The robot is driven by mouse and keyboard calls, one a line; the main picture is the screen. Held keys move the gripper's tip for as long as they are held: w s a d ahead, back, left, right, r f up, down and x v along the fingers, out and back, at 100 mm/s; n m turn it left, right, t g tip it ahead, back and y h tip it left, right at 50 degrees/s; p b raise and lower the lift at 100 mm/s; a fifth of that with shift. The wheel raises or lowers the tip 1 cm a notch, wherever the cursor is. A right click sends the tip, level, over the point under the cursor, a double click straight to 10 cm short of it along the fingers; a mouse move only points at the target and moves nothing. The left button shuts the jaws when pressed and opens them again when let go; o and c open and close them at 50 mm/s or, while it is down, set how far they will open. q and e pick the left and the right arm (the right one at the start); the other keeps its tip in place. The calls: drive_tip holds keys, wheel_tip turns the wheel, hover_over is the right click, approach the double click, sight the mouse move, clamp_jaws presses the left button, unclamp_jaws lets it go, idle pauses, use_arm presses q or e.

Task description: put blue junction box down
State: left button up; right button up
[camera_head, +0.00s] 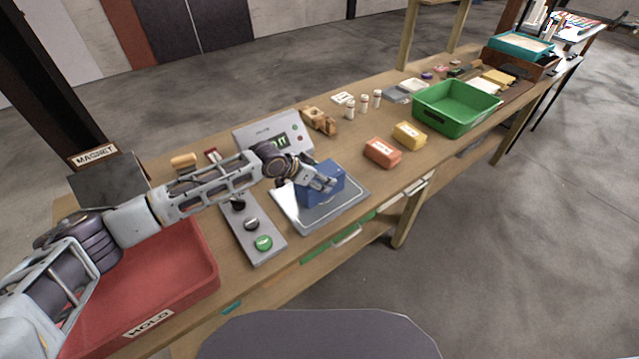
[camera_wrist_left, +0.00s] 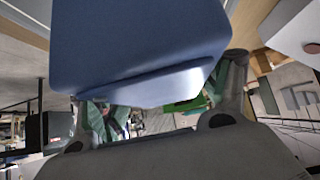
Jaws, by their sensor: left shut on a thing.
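The blue junction box (camera_head: 324,187) is at the grey-white scale plate (camera_head: 346,213) in the head view. I cannot tell whether it rests on the plate or hangs just above it. My left gripper (camera_head: 316,180) is shut on the box from its left side. In the left wrist view the box (camera_wrist_left: 140,45) fills the upper middle, between the two fingers of the gripper (camera_wrist_left: 160,95). The display unit (camera_head: 272,135) with a green screen stands behind the plate. My right gripper is in neither view.
A red bin (camera_head: 205,252) marked HOLD and a button panel (camera_head: 262,262) lie to the left. An orange block (camera_head: 382,152), a yellow block (camera_head: 408,135) and a green bin (camera_head: 457,128) lie to the right. Small white bottles (camera_head: 364,103) stand behind. The table is clear between plate and blocks.

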use_arm(q)
drive_tip(key=shift+w+r, duration=0.1)
drive_tip(key=shift+r, duration=0.1)
drive_tip(key=shift+c, duration=0.9)
drive_tip(key=shift+r, duration=0.15)
drive_tip(key=shift+r, duration=0.5)
drive_tip(key=shift+r+b, duration=0.5)
drive_tip(key=shift+r, duration=3.85)
